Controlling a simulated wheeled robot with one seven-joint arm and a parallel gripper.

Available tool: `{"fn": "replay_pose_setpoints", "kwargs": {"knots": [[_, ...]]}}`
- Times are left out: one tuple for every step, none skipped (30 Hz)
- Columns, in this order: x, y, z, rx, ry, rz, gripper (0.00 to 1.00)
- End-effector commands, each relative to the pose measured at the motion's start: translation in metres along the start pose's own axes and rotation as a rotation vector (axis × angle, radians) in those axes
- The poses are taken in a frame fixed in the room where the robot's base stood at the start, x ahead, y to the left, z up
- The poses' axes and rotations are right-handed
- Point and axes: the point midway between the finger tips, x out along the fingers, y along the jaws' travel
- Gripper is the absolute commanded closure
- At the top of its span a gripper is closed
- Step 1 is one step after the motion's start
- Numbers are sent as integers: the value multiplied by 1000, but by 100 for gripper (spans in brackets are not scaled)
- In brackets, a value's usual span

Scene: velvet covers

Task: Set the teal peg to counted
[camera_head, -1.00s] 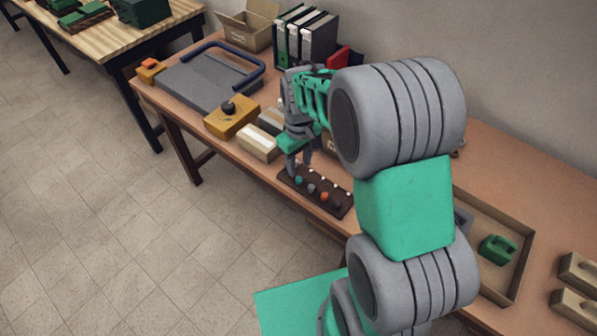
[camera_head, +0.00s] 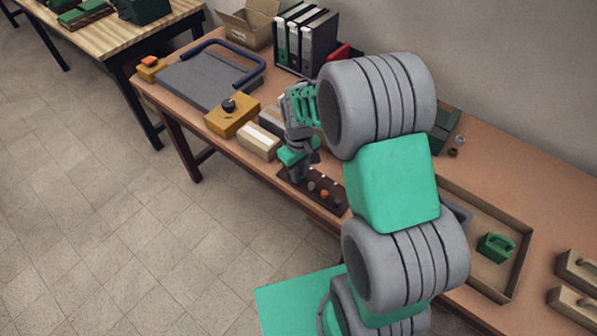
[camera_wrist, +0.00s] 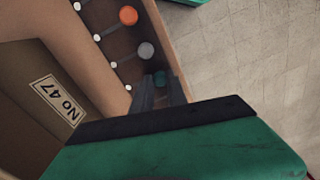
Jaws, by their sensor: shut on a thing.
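The dark peg board (camera_head: 333,204) lies near the front edge of the table, with coloured round-headed pegs in a row and white dots across from them. The teal peg (camera_wrist: 160,77) shows in the wrist view at the fingertips, beside the grey peg (camera_wrist: 146,51); it lies at the side of its row away from the white dot. My gripper (camera_head: 296,176) is down at the left end of the board, and its fingers (camera_wrist: 161,88) are shut on the teal peg. In the head view the gripper hides this peg.
The orange peg (camera_wrist: 128,15) stands beyond the grey one. A box labelled No 47 (camera_wrist: 40,95) is close beside the board. Cartons (camera_head: 258,142) and a yellow box with a black knob (camera_head: 232,115) stand left of my gripper. Floor lies open past the table's front edge.

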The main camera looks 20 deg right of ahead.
Motion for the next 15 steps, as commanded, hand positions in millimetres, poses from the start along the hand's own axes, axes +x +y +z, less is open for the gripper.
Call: {"fn": "replay_pose_setpoints", "kwargs": {"knots": [[0, 0, 0, 0, 0, 0, 96], [0, 0, 0, 0, 0, 0, 99], [0, 0, 0, 0, 0, 0, 100], [0, 0, 0, 0, 0, 0, 100], [0, 0, 0, 0, 0, 0, 100], [0, 0, 0, 0, 0, 0, 100], [0, 0, 0, 0, 0, 0, 100], [0, 0, 0, 0, 0, 0, 100], [0, 0, 0, 0, 0, 0, 100], [0, 0, 0, 0, 0, 0, 100], [0, 0, 0, 0, 0, 0, 100], [0, 0, 0, 0, 0, 0, 100], [0, 0, 0, 0, 0, 0, 100], [0, 0, 0, 0, 0, 0, 100], [0, 0, 0, 0, 0, 0, 100]]}}
